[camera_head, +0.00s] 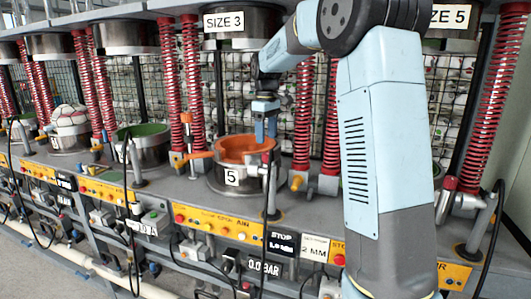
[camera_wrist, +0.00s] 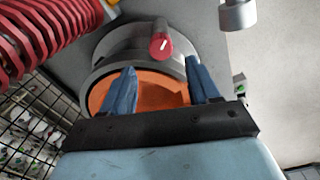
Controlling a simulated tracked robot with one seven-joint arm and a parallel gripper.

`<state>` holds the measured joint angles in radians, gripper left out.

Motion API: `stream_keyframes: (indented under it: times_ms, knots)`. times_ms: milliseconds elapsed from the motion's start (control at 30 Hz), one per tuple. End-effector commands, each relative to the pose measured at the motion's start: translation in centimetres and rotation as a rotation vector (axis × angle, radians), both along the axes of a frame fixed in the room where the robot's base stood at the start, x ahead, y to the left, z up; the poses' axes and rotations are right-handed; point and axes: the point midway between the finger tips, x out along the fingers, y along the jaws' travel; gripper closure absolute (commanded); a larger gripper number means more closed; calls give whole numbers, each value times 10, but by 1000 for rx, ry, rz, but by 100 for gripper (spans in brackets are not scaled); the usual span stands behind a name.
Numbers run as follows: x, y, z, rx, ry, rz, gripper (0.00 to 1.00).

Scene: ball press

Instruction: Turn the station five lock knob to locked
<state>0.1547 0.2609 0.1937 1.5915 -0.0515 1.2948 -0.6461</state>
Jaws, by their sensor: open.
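A red knob (camera_wrist: 161,45) with a pale mark on its face stands at the rim of an orange-lined metal mould (camera_wrist: 164,92) in the wrist view. In the head view this mould carries a "5" label (camera_head: 231,177) and sits on the grey bench. My gripper (camera_head: 265,138) points down over the mould's right part. In the wrist view my gripper (camera_wrist: 160,65) has its two blue fingers apart, one on each side of the knob in the picture. Which setting the knob's mark points to is too small to read.
Red coil springs (camera_head: 305,117) stand behind the mould, and an orange lever (camera_head: 196,156) is to its left. A green-lined mould (camera_head: 143,146) stands further left. Yellow button panels (camera_head: 221,225) and black hoses run along the bench front. A "SIZE 3" sign (camera_head: 226,21) hangs above.

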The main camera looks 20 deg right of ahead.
Motion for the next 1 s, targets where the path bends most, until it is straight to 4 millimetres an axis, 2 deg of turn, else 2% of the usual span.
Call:
stream_keyframes:
  times_ms: [300,433,600,867,1000]
  knots:
    - [-1,0,-45,-1,2,-1,39]
    - [-1,0,-58,-1,2,-1,39]
    - [0,-1,-66,0,-1,-2,39]
    - [-1,-1,-67,0,-1,-2,39]
    - [-1,-1,-67,0,-1,-2,53]
